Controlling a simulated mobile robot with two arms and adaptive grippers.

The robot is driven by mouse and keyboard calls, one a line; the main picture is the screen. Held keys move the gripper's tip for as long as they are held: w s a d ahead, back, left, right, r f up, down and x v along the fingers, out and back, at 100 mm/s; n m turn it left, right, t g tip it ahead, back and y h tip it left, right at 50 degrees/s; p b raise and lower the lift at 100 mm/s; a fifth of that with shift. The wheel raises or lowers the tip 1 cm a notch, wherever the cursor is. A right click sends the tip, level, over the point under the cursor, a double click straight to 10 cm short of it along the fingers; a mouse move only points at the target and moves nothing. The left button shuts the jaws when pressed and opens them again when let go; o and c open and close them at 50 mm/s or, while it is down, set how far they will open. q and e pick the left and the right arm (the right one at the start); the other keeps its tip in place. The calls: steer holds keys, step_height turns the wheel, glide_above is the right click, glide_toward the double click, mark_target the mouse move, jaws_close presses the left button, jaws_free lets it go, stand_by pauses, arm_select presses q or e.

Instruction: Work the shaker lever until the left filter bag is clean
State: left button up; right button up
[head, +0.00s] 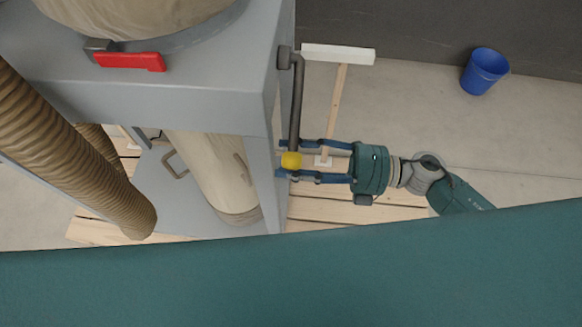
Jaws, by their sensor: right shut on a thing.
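A second cream bag (140,10) is cut off at the top, above a red latch (129,61). My left gripper is out of view.
Ribbed brown hoses (70,140) run down the left side of the frame. A white-topped wooden stand (338,53) is right of the lever, close to my right gripper. Wooden boards (345,210) lie below. A blue bucket (484,71) stands on open floor at the upper right.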

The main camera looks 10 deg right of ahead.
steer(key=w, duration=0.1)
steer(key=w+f+b, duration=0.1)
steer(key=w, duration=0.1)
steer(key=shift+d+f+b, duration=0.3)
steer(key=shift+d+f, duration=0.05)
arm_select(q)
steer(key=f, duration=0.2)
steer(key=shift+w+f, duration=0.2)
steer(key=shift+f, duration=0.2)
arm_select(e)
steer(key=shift+w+f, duration=0.15)
steer(key=shift+w, duration=0.15)
arm_select(q)
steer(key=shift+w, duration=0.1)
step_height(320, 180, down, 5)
steer(key=b, duration=0.4)
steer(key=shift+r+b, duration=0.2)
steer(key=shift+b, duration=0.1)
arm_select(e)
steer(key=w+f, duration=0.2)
steer(key=w, duration=0.1)
steer(key=w+d, duration=0.1)
steer(key=shift+w+f, duration=0.35)
steer(key=shift+f, duration=0.05)
steer(key=shift+s, duration=0.1)
